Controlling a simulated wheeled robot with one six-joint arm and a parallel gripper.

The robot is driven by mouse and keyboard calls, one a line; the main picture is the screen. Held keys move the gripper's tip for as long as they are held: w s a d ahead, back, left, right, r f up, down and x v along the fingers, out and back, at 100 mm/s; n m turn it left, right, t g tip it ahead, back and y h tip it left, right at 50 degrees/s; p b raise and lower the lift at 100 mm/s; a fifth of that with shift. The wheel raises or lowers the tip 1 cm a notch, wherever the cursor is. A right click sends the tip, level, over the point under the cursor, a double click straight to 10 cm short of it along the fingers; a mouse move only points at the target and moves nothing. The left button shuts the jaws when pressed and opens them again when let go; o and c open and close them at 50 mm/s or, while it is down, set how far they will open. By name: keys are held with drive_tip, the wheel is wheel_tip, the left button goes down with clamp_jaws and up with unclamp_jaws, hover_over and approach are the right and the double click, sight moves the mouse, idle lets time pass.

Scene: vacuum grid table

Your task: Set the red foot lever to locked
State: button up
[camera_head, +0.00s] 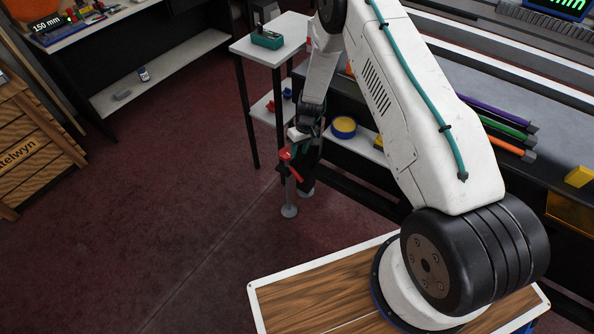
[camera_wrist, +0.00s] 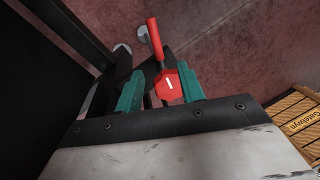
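The red foot lever (camera_head: 290,164) is at a table leg's thin post with a round grey foot (camera_head: 289,211), low beside the workbench. In the wrist view its red handle (camera_wrist: 155,38) points up and slightly left from a red hub (camera_wrist: 169,84) with a white mark. My gripper (camera_head: 298,144) is right at the lever, partly hidden by my arm in the head view. In the wrist view the teal fingers of my gripper (camera_wrist: 163,76) stand apart on either side of the hub, with a gap at the left. I cannot tell whether the right finger touches it.
A small white side table (camera_head: 272,42) with a green-teal device stands behind the lever. The long workbench (camera_head: 460,85) runs to the right, with a yellow-and-blue roll (camera_head: 344,127) on its lower shelf. A wooden crate (camera_head: 30,140) is at the far left. The dark red floor between is clear.

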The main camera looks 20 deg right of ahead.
sight(297, 173)
drive_tip(key=f, duration=0.3)
drive_tip(key=a+f, duration=0.1)
drive_tip(key=f, duration=0.3)
drive_tip(key=s+f, duration=0.1)
drive_tip(key=f, duration=0.3)
drive_tip(key=shift+a, duration=0.15)
clamp_jaws()
